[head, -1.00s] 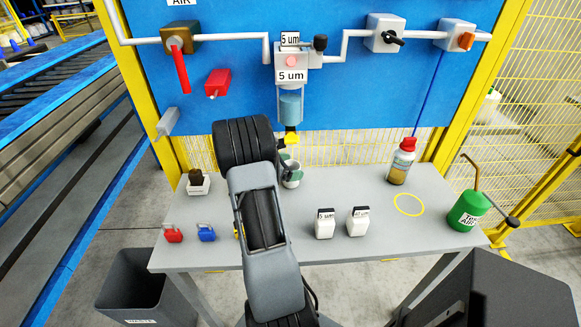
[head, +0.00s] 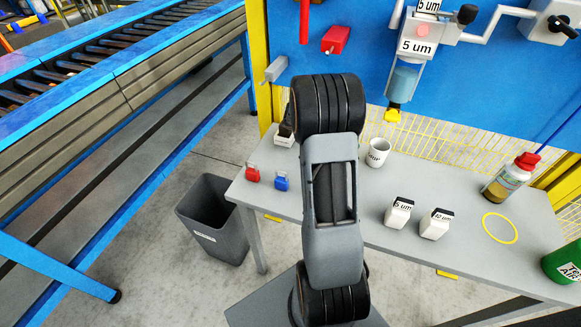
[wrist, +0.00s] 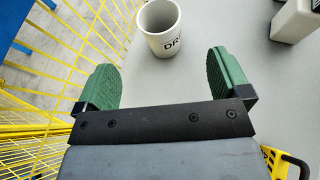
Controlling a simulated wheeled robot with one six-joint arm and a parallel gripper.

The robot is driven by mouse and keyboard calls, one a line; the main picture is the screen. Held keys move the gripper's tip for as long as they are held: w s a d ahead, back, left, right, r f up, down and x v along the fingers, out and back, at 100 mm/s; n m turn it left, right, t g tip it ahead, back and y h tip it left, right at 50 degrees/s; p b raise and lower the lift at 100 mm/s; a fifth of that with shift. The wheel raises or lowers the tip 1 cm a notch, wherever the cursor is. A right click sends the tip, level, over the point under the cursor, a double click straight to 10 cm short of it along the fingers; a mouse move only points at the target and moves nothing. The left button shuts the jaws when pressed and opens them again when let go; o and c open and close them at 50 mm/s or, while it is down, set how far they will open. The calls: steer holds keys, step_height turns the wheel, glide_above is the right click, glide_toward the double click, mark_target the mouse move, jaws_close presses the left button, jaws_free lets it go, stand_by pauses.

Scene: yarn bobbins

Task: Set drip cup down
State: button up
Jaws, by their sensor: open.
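The drip cup (head: 377,153) is a small white cup with dark lettering. It stands upright on the grey table (head: 372,235), toward its back edge, just right of my arm. In the wrist view the cup (wrist: 165,42) stands ahead of my gripper (wrist: 163,85), whose two green-padded fingers are spread wide with nothing between them. The cup is beyond the fingertips and apart from them. In the head view my gripper is hidden behind my arm.
Two white filter boxes (head: 398,213) (head: 435,224) stand right of the cup. Red (head: 252,172) and blue (head: 281,181) padlocks sit left. The filter bowl (head: 402,84) hangs above; a yellow fence (wrist: 65,75) borders the table.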

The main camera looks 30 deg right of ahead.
steer(key=s+a+r+m+t+y, duration=0.1)
steer(key=s+a+m+t+y, duration=0.1)
steer(key=a, duration=0.9)
steer(key=s+a+r+m+t+y, duration=0.2)
steer(key=a+m+t+y, duration=0.3)
steer(key=a, duration=0.6)
steer(key=s+a+r+m+t+y, duration=0.1)
steer(key=s+a+m+t+y, duration=0.1)
steer(key=a, duration=0.9)
steer(key=shift+s+a+r+m+t+y, duration=0.35)
steer(key=shift+m+t+y, duration=0.35)
steer(key=shift+m+y, duration=0.6)
steer(key=shift+w+f, duration=0.1)
